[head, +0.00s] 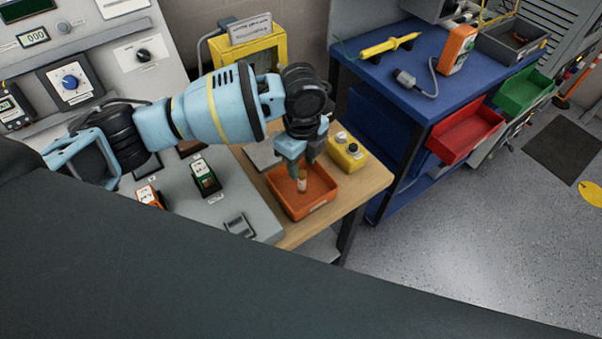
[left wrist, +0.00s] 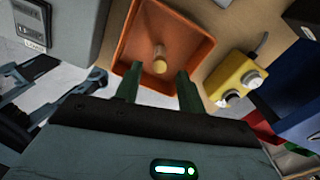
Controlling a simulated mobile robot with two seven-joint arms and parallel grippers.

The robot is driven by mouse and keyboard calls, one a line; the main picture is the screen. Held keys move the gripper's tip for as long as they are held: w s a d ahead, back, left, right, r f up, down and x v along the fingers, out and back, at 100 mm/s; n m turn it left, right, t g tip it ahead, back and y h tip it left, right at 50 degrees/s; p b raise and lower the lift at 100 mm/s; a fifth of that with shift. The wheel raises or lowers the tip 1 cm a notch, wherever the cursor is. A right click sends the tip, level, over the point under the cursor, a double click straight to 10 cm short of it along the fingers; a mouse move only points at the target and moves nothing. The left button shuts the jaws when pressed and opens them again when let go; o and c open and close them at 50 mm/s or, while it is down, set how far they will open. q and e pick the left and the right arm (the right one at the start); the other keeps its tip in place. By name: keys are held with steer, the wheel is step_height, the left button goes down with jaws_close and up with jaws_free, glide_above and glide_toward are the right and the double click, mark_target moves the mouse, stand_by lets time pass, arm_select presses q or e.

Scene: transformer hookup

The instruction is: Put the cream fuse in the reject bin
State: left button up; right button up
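The reject bin is the orange tray (head: 318,204) on the wooden end of the bench; it also shows in the left wrist view (left wrist: 199,47). The cream fuse (head: 302,184) is over or in the bin, close below my left gripper (head: 302,166). In the left wrist view, the fuse (left wrist: 159,62) shows end-on, between and beyond the two green fingertips (left wrist: 156,80). The fingers are wide apart, with a gap on each side of the fuse. I cannot tell whether it touches the bin floor. I do not make out my right gripper.
A yellow button box (head: 347,155) stands right behind the bin. A grey panel with a green module (head: 205,177) and an orange module (head: 149,196) lies to the left. A blue workbench (head: 400,90) with red (head: 467,134) and green bins (head: 522,91) stands to the right.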

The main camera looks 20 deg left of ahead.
mark_target(302, 173)
arm_select(q)
step_height(302, 173, up, 5)
steer(key=shift+r, duration=0.2)
stand_by(0.3)
